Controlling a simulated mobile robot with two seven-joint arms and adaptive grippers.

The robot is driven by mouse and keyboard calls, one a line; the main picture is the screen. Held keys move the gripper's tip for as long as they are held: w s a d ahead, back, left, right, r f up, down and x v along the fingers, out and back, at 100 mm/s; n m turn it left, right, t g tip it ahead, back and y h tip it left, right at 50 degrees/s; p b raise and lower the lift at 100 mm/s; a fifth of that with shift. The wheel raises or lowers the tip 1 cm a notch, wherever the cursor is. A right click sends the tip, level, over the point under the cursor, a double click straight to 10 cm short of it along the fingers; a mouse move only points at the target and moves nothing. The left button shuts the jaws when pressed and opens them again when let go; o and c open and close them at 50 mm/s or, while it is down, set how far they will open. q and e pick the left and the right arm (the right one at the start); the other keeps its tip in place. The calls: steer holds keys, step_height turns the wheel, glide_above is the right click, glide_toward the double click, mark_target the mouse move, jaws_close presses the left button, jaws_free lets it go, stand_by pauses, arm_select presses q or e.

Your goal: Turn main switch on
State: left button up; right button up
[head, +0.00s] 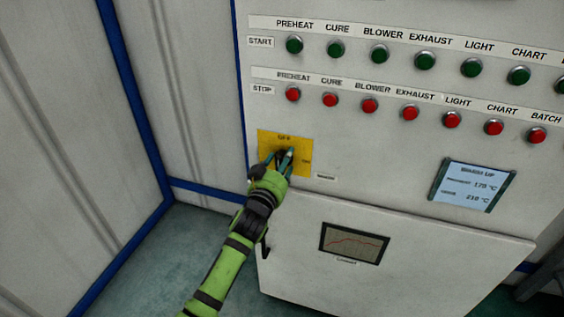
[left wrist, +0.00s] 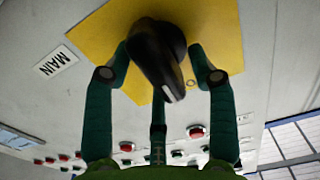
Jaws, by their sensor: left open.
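The main switch is a black rotary knob (left wrist: 156,50) on a yellow plate (head: 268,139); the plate also shows in the left wrist view (left wrist: 220,28). In the head view the plate has small text at its top, seemingly OFF, and at its right side. The knob has a white pointer mark, seen in the left wrist view. My left gripper (head: 281,157) is at the plate, its green fingers open on both sides of the knob; I cannot tell whether they touch it. In the head view the gripper hides most of the knob. My right gripper is not in view.
Green start buttons (head: 380,54) and red stop buttons (head: 370,105) line the panel above. A display (head: 472,186) is to the right. A cabinet door with a chart window (head: 354,243) is below. A MAIN label (left wrist: 56,61) sits beside the plate.

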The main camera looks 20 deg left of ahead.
arm_select(q)
steer(key=shift+c, duration=0.4)
jaws_close()
steer(key=shift+m, duration=0.3)
steer(key=m, duration=0.3)
steer(key=shift+d+f+m+p, duration=0.15)
steer(key=shift+d+m+p, duration=0.05)
steer(key=shift+m+p, duration=0.15)
steer(key=shift+f+m+p, duration=0.1)
steer(key=shift+f+m, duration=0.15)
steer(key=shift+m, duration=2)
steer(key=shift+f+m+p, duration=0.1)
steer(key=shift+f+m, duration=0.1)
steer(key=shift+m, duration=2.05)
steer(key=shift+f+m+p, duration=0.1)
steer(key=shift+f+m, duration=0.15)
steer(key=shift+m, duration=2)
